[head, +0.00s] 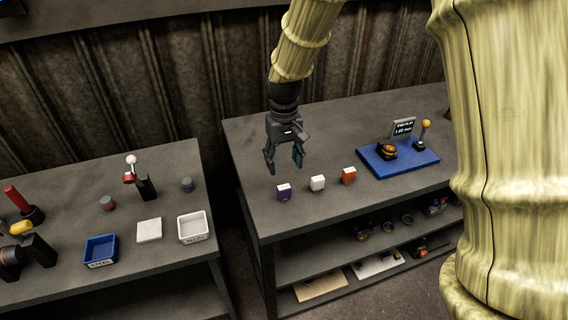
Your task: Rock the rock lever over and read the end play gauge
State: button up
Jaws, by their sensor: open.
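The rock lever (424,133) has a yellow ball knob and a dark base. It stands at the right end of a blue plate (405,167) on the right bench, leaning slightly right. The end play gauge (404,128) is a small dark screen at the plate's back. It shows a label and a number in mm, too small to read surely. A black and orange round part (387,150) sits on the plate's left half. My gripper (284,167) is open and empty, pointing down above the left part of the right bench, well left of the lever and apart from it.
The left bench holds a blue tray (101,251), a white tray (194,227) and a red-and-white-topped lever (131,170). My arm hides the right bench's far right.

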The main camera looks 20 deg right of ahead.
aim_at(426, 123)
jog(key=z, duration=1.5)
